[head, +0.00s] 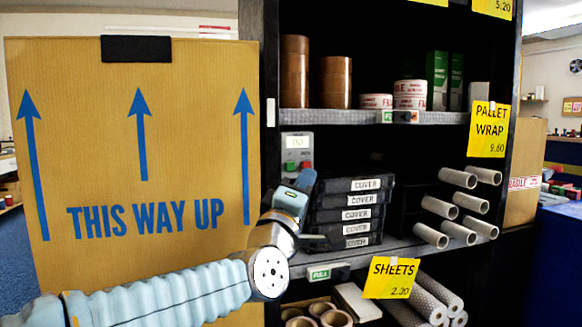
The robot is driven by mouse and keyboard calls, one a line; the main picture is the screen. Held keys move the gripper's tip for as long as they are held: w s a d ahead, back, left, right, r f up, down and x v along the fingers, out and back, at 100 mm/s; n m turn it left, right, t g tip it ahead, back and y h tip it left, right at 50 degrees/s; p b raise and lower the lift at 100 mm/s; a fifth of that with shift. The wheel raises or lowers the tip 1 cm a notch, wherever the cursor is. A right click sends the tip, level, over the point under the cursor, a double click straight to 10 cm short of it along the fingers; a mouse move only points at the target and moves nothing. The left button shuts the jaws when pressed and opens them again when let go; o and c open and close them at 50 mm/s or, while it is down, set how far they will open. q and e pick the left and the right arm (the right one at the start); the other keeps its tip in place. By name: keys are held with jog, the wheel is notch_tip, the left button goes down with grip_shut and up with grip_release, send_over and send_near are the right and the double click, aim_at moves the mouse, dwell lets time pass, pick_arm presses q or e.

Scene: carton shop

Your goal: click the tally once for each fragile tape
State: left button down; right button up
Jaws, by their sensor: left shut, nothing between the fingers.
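The tally (297,142) is a grey box on the shelf upright, with a small lit display and green and red buttons below it. I cannot read its display surely. White fragile tape rolls with red print stand on the upper shelf: a single roll (376,101) and, right of it, a short stack (410,95). My left gripper (306,180) is shut and empty, just below the tally's buttons, and hides its lower part. I cannot tell whether it touches the tally. My right gripper is not in view.
Brown tape stacks (294,72) stand left of the fragile rolls, green boxes (437,80) to the right. Black cover boxes (348,213) and pallet wrap rolls (440,207) fill the middle shelf. A large carton board (140,130) stands left of the rack.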

aim_at(290, 167)
pick_arm(q)
jog(key=shift+w+a+p, duration=0.2)
jog(key=shift+w+a, duration=0.15)
jog(key=shift+w, duration=0.85)
jog(key=shift+w+a+p, duration=0.25)
jog(key=shift+w+a, duration=0.15)
jog(key=shift+w, duration=0.75)
jog(key=shift+w+a+p, duration=0.2)
jog(key=shift+w+a, duration=0.15)
jog(key=shift+w, duration=0.85)
jog(key=shift+w+a, duration=0.15)
jog(key=shift+w, duration=0.25)
jog(key=shift+w+a, duration=0.15)
jog(key=shift+w, duration=0.25)
jog(key=shift+s+b, duration=0.1)
jog(key=shift+b, duration=0.25)
jog(key=shift+s+f+b, duration=0.1)
jog(key=shift+s+b, duration=0.3)
jog(key=shift+s+d, duration=0.25)
jog(key=shift+s, duration=0.1)
